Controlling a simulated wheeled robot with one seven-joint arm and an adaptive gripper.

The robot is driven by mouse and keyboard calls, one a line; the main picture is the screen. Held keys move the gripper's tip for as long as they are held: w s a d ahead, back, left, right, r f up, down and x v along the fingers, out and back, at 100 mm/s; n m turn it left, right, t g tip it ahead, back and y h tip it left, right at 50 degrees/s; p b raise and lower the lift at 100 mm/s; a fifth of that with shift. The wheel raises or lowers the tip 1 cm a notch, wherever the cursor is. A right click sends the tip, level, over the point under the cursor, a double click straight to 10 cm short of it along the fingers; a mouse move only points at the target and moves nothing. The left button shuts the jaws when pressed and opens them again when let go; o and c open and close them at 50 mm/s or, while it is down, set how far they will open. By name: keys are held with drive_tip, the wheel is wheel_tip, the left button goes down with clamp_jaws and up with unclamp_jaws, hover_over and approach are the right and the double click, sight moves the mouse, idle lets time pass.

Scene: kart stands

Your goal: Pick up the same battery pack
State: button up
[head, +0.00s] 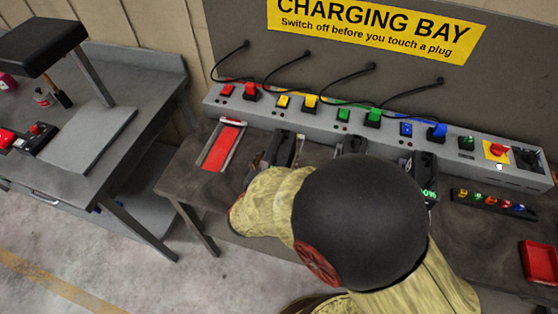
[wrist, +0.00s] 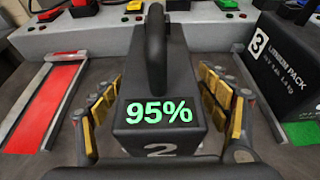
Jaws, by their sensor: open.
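The battery pack marked 2 (wrist: 160,110) is dark grey, with a black handle on top and a green 95% readout. It stands upright on the charging bench, and it also shows in the head view (head: 287,146), partly covered by my arm. My gripper (wrist: 162,95) is open, with one yellow-padded finger on each side of the pack. Gaps show between the pads and the pack's sides. In the head view most of my gripper is hidden behind my arm.
An empty red cradle (head: 223,147) lies left of the pack. Pack 3 (wrist: 283,75) stands close on the right, and another pack (head: 422,168) farther right. A grey strip (head: 380,132) with coloured switches and plugs runs behind, cables above. A red tray (head: 540,262) sits far right.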

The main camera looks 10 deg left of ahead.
drive_tip(key=shift+x, duration=0.8)
drive_tip(key=c, duration=1.9)
drive_tip(key=shift+a+r, duration=0.1)
drive_tip(key=shift+r, duration=0.05)
drive_tip(key=shift+c, duration=0.2)
drive_tip(key=shift+r, duration=0.1)
